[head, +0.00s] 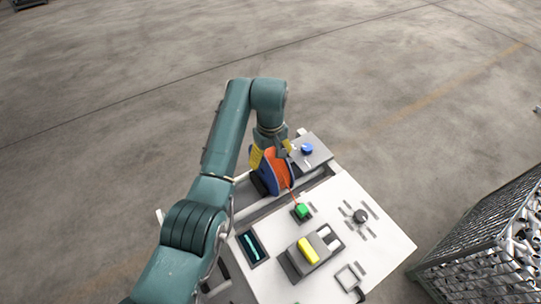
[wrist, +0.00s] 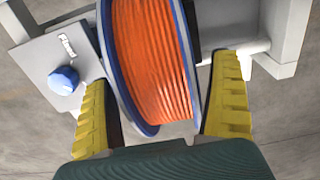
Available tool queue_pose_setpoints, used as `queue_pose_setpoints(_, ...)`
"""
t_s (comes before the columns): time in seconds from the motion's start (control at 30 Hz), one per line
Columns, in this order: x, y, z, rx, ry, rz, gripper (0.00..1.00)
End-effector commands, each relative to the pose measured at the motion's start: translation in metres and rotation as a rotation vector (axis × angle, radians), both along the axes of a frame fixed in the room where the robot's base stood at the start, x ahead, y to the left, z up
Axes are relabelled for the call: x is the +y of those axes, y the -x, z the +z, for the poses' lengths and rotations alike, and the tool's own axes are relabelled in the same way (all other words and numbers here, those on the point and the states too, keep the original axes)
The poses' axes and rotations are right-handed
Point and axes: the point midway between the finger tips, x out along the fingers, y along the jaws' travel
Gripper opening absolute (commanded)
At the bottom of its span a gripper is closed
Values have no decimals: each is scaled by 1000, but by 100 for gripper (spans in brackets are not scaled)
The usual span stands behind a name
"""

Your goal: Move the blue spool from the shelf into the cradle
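The blue spool (head: 279,171) has blue flanges and is wound with orange strand. It stands at the back left of the white table, by a grey block. In the wrist view the spool (wrist: 152,60) fills the middle, slightly tilted in the picture. My gripper (head: 272,152) is over it, one yellow finger on each side. In the wrist view the fingers of my gripper (wrist: 160,85) are wide apart, with the spool's lower edge between them. A gap shows beside the right finger; contact at the left is unclear. I cannot tell the shelf from the cradle here.
An orange strand runs from the spool to a green piece (head: 302,211). A blue knob (head: 307,149) sits on a grey block behind. A wire cage (head: 470,250) stands right.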

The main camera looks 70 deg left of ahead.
Motion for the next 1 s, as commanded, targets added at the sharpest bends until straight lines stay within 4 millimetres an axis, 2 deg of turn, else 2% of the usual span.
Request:
queue_pose_setpoints(0.2, -1, 1, -3, 4, 5, 0, 92)
queue_pose_setpoints(0.33, 0, 0, 6, 2, 1, 0, 92)
queue_pose_setpoints(0.7, 0, 0, 90, 1, 1, 0, 92)
queue_pose_setpoints(0.83, 0, 0, 110, 1, 0, 0, 92)
queue_pose_setpoints(1.0, -1, 0, 119, 2, 2, 0, 92)
